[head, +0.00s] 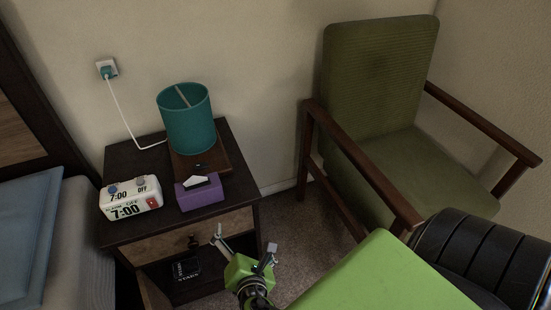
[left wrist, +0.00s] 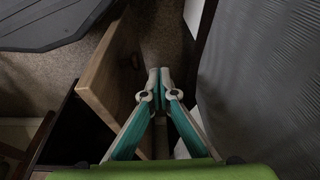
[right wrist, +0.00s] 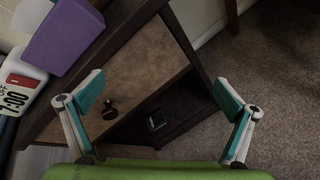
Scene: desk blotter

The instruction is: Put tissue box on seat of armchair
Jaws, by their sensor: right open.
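The purple tissue box (head: 200,195) with a white tissue on top sits near the front edge of the nightstand, below the teal lamp. It also shows at the upper left of the right wrist view (right wrist: 62,38). The armchair's green seat (head: 425,172) is to the right, between wooden armrests, and its visible part is bare. My right gripper (head: 244,243) is open and empty in front of the nightstand drawer, right of the box and below it in the picture. My left gripper (left wrist: 159,72) is shut with its fingertips together, nothing visible between them; the head view does not show it.
The dark nightstand (head: 122,162) also bears a white alarm clock (head: 130,197) and the teal lamp (head: 187,120), whose cord runs to a wall socket. A bed (head: 80,245) stands at left. A wooden armrest (head: 365,165) lies between nightstand and seat. Carpet (head: 290,235) separates them.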

